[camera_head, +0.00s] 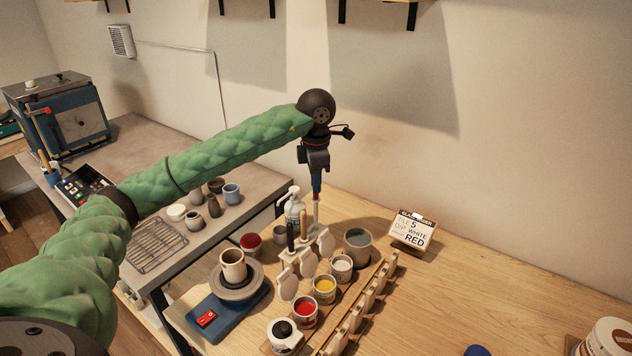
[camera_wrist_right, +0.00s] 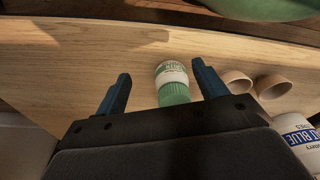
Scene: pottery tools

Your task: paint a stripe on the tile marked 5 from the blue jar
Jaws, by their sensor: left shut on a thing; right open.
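My left gripper (camera_head: 317,192) points down above the jar cluster, shut on a slim pale upright thing (camera_head: 316,212), possibly a brush; its lower end is hard to make out. White tile-like pieces (camera_head: 288,283) stand beside the paint jars; no number is readable on them. Open jars show red (camera_head: 304,312), yellow (camera_head: 325,288) and whitish (camera_head: 341,268) contents. No open blue jar is clear.
A sign (camera_head: 412,232) reads TILE 5, DIP, WHITE, RED. A slotted wooden rack (camera_head: 362,308) lies right of the jars. A wheel with a cup (camera_head: 232,266) stands left. Two small cups (camera_wrist_right: 272,87) show in the wrist view. The table's right side is mostly clear.

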